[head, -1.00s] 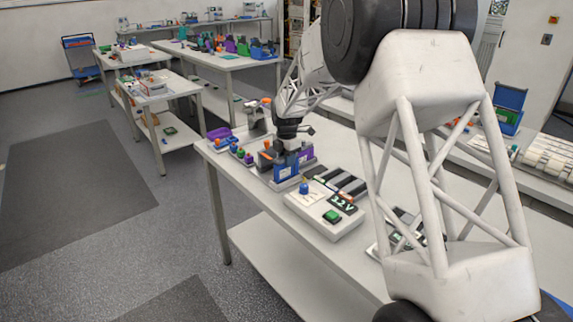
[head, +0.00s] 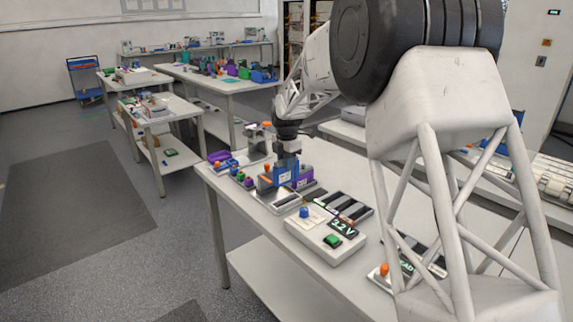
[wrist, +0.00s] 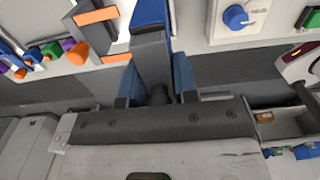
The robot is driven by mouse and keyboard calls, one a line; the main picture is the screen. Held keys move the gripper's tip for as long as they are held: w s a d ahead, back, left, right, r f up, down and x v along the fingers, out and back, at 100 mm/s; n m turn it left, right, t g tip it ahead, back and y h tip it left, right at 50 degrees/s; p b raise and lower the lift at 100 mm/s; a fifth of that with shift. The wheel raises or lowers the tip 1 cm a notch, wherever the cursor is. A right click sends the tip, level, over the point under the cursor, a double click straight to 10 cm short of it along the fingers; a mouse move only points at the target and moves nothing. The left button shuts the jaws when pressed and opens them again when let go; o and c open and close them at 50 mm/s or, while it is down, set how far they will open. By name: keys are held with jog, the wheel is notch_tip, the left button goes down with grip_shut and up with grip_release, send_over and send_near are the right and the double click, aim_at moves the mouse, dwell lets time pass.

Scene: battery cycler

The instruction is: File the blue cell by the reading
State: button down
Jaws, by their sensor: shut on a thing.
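The blue cell (head: 283,175) is upright, with a pale label, under my gripper (head: 287,152) at the rack area of the near table. In the wrist view my gripper (wrist: 154,84) is shut on the cell (wrist: 150,48), whose grey and blue body runs between the fingers. The cycler (head: 318,245) stands to the right, its display (head: 343,228) reading 3.2 V. It has a blue knob (head: 304,212) and a green button (head: 332,240). Whether the cell's bottom touches anything is hidden.
A purple block (head: 304,178) stands close right of the blue cell. A grey tray (head: 282,203) lies in front. A dark slotted tray (head: 345,207) is behind the cycler. Small coloured knobs (head: 240,178) are to the left. An orange knob (head: 384,269) shows on a device at the right.

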dwell(0.3)
jog(key=d+f, duration=0.2)
jog(key=d, duration=1.9)
jog(key=shift+s+d+f, duration=0.2)
jog(key=shift+d+f, duration=0.05)
jog(key=shift+d, duration=0.05)
jog(key=shift+f, duration=0.15)
jog(key=shift+f, duration=3.65)
jog(key=shift+f, duration=0.2)
jog(key=c, duration=0.8)
grip_release()
jog(key=shift+f, duration=0.1)
